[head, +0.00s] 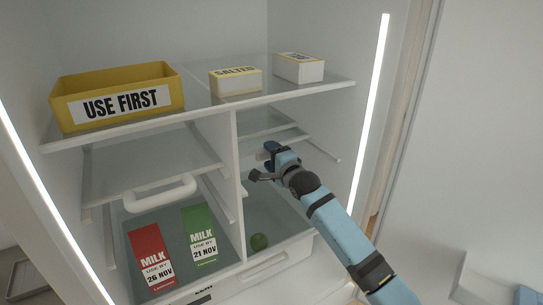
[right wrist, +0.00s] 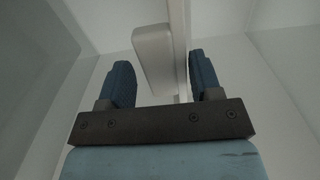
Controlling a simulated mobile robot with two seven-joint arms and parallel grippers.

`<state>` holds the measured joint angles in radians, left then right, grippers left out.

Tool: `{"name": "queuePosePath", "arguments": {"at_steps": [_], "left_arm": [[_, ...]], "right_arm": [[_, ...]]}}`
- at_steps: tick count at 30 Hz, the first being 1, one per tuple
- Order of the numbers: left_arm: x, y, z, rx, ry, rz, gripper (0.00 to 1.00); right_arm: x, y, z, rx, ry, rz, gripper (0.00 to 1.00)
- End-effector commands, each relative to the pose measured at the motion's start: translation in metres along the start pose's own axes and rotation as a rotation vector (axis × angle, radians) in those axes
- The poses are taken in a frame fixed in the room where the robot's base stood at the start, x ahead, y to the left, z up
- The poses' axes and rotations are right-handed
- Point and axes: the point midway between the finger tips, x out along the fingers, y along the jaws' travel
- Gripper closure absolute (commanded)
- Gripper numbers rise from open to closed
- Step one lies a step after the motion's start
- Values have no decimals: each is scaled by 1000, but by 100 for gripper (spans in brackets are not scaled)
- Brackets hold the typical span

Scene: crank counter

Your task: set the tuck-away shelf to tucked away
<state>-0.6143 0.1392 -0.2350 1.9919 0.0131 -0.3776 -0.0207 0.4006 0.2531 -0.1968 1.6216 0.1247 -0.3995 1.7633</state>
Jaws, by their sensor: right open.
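Inside the fridge, a glass shelf with a white front edge (head: 285,140) sits back in the right compartment, with side rails running forward of it. In the left compartment, another glass shelf (head: 150,160) has a white loop handle (head: 160,193) at its front. I cannot tell for sure which one is the tuck-away shelf. My right gripper (head: 262,162) is open in the right compartment, just in front of the set-back shelf. In the right wrist view, a white block-like part (right wrist: 153,60) shows between the open fingers (right wrist: 160,78); contact is unclear. My left gripper is out of view.
The top shelf holds a yellow USE FIRST bin (head: 120,98), a SALTED box (head: 235,80) and another white box (head: 298,67). A white divider (head: 225,170) splits the compartments. Below are red (head: 152,255) and green (head: 200,235) milk cartons and a green ball (head: 259,241).

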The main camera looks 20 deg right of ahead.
Motion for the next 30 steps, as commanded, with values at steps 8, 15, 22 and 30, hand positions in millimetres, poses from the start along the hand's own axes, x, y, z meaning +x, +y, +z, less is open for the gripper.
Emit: {"name": "queuePosePath", "arguments": {"at_steps": [8, 15, 22, 30], "left_arm": [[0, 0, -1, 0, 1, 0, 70], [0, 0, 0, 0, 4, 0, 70], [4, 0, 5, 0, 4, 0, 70], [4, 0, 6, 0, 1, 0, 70]], "right_arm": [[0, 0, 0, 0, 0, 1, 71], [5, 3, 0, 0, 0, 5, 100], [40, 6, 0, 2, 1, 8, 100], [46, 7, 1, -2, 0, 12, 100]]}}
